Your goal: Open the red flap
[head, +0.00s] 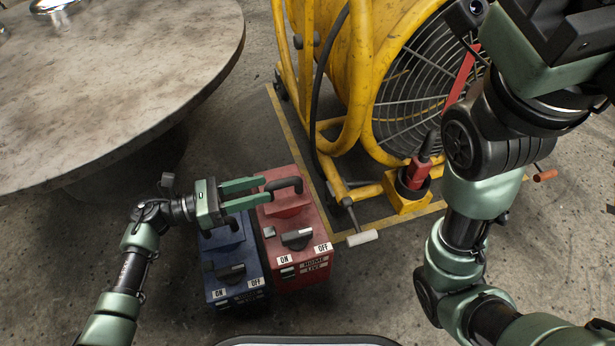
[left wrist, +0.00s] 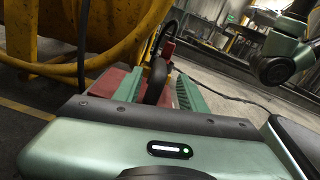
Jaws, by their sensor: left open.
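The red box (head: 306,266) stands on the floor, with a switch, ON and OFF labels and a raised red flap part (head: 287,206) on top. A black curved handle (head: 287,183) is at its far end. My left gripper (head: 262,189) is open, its two green fingers reaching right over the box to the handle. In the left wrist view the black handle (left wrist: 155,82) shows between the open fingers, and the red surface lies below. Whether a finger touches the handle I cannot tell. My right arm shows at the right, but its fingers do not.
A blue box (head: 232,268) with a similar switch stands directly left of the red one. A large yellow fan (head: 352,80) stands behind, with a hose and a white-tipped bar near the red box. A round table (head: 110,90) fills the upper left.

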